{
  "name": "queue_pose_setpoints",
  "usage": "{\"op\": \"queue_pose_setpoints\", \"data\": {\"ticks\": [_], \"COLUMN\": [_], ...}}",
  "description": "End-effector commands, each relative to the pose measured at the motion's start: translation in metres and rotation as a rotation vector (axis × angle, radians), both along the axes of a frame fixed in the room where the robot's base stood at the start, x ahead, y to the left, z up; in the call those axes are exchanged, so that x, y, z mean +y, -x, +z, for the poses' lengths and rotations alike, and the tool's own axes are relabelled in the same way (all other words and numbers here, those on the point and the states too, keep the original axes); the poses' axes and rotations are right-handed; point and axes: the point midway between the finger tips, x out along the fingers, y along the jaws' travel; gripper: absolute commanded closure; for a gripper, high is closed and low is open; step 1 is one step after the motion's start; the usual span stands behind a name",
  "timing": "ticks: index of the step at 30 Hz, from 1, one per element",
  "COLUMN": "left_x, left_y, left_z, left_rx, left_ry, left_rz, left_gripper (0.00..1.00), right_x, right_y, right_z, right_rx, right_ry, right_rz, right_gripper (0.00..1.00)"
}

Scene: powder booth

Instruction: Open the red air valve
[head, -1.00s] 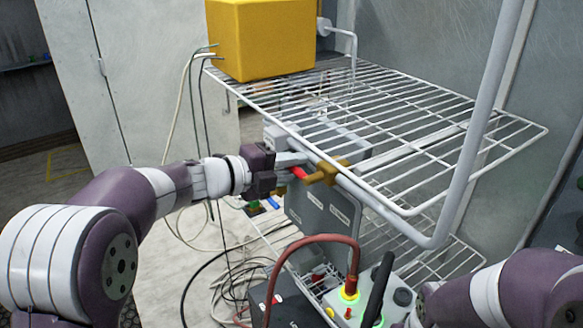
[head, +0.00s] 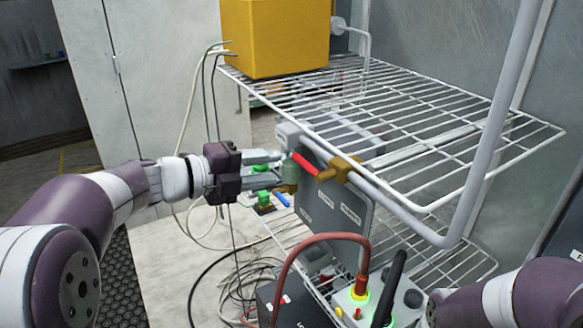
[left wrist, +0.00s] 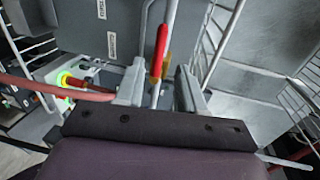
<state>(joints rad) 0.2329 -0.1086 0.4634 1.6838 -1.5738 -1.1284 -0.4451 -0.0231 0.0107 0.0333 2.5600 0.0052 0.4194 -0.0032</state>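The red valve handle (head: 305,164) slants up and left from a brass valve body (head: 338,170) on a grey pipe along the front edge of the wire shelf. My left gripper (head: 280,168) is open and empty, just left of the handle, with its fingers pointing at it. In the left wrist view the red handle (left wrist: 161,42) is ahead of the gap between the two spread fingers (left wrist: 160,88), apart from them as far as I can tell. The brass body (left wrist: 166,66) is partly hidden behind the handle. My right forearm shows at lower right; its gripper is not visible.
A yellow box (head: 275,38) stands on the wire shelf (head: 430,118). Below are a grey labelled panel (head: 335,215), a control box with a glowing button and black lever (head: 388,285), a red hose (head: 318,238) and loose cables. A grey-green fitting (head: 290,172) is beside the left fingertips.

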Motion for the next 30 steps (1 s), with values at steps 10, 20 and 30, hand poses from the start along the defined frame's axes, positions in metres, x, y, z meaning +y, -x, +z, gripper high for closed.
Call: {"op": "queue_pose_setpoints", "data": {"ticks": [10,20,30], "left_x": [0.033,0.048,0.170], "left_y": [0.025,0.007,0.068], "left_z": [0.008,0.006,-0.182], "left_rx": [0.001,0.038,1.014], "left_ry": [0.001,0.024,0.713], "left_rz": [0.000,0.125,1.612], "left_gripper": [0.62,0.62,0.62], "right_x": [0.000,0.000,0.000], "right_y": [0.000,0.000,0.000], "right_z": [-0.006,-0.006,0.008], "right_rx": [0.000,0.000,0.000], "right_ry": [0.000,0.000,0.000], "right_rz": [0.000,0.000,0.000], "right_gripper": [0.57,0.57,0.57]}}
